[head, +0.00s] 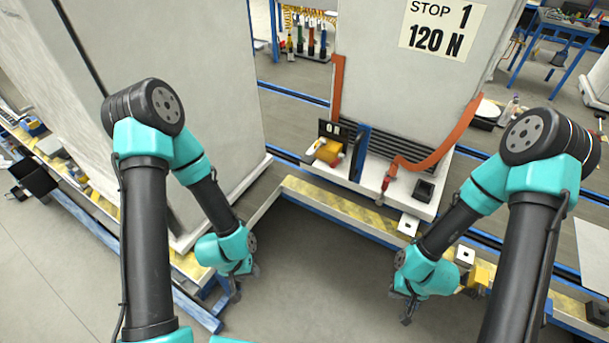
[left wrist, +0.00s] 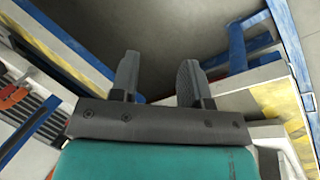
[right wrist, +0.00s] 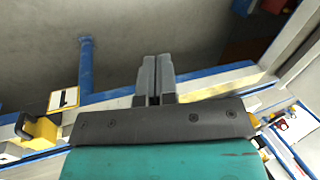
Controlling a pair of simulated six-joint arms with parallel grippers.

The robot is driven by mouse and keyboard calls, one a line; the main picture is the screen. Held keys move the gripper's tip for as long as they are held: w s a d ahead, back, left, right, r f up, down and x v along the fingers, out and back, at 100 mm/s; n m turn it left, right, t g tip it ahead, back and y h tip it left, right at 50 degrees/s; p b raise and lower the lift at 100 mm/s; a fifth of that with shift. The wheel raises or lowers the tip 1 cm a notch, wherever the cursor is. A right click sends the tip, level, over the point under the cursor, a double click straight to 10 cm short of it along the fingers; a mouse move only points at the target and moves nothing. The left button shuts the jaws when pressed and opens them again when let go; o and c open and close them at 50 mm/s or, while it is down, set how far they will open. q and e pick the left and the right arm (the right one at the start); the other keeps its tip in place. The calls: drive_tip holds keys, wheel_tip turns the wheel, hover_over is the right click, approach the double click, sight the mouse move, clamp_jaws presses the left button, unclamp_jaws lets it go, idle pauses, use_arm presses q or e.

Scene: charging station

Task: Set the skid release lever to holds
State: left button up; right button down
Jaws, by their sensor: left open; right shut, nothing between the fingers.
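I cannot tell for sure which part is the skid release lever. A yellow block-like part (head: 482,276) sits on the rail at the right, partly behind my right arm. It also shows at the left of the right wrist view (right wrist: 38,128), beside a small white placard (right wrist: 64,99). No "holds" marking is readable. My left gripper (head: 236,293) is open and empty, hanging low by the left white cabinet. My right gripper (head: 407,315) is shut and empty, over the floor in front of the rail and left of the yellow part. Neither gripper touches anything.
A white skid base (head: 378,190) carries a tall panel marked "STOP 1 120 N" (head: 440,25), an orange strap (head: 440,143), a blue post (head: 360,152) and a yellow-orange device (head: 327,150). The rail (head: 335,205) has yellow-black edging. The floor between the grippers is clear.

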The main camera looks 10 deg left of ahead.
drive_tip(key=shift+w+a, duration=0.15)
drive_tip(key=w+a+f+m+t+h, duration=0.1)
drive_tip(key=w+a+f+m+t, duration=0.3)
drive_tip(key=w, duration=0.6)
drive_tip(key=w+a+f+m+t+h, duration=0.1)
drive_tip(key=w+a+f+m+t, duration=0.15)
drive_tip(key=w+m, duration=0.5)
drive_tip(key=w+a+f+m+t, duration=0.3)
drive_tip(key=w+a+m+t, duration=0.1)
drive_tip(key=w, duration=0.7)
drive_tip(key=w+a+m+t+h, duration=0.3)
drive_tip(key=a+m, duration=0.4)
drive_tip(key=m, duration=0.3)
drive_tip(key=w+a+m+t+h, duration=0.3)
drive_tip(key=a+m+t, duration=0.3)
drive_tip(key=m, duration=0.3)
drive_tip(key=shift+a+r+m+h, duration=0.35)
drive_tip(key=shift+a+r+h, duration=0.1)
drive_tip(key=shift+a+h, duration=0.2)
drive_tip(key=shift+w+d+t, duration=0.1)
drive_tip(key=shift+w+t, duration=0.05)
drive_tip(key=shift+t, duration=0.1)
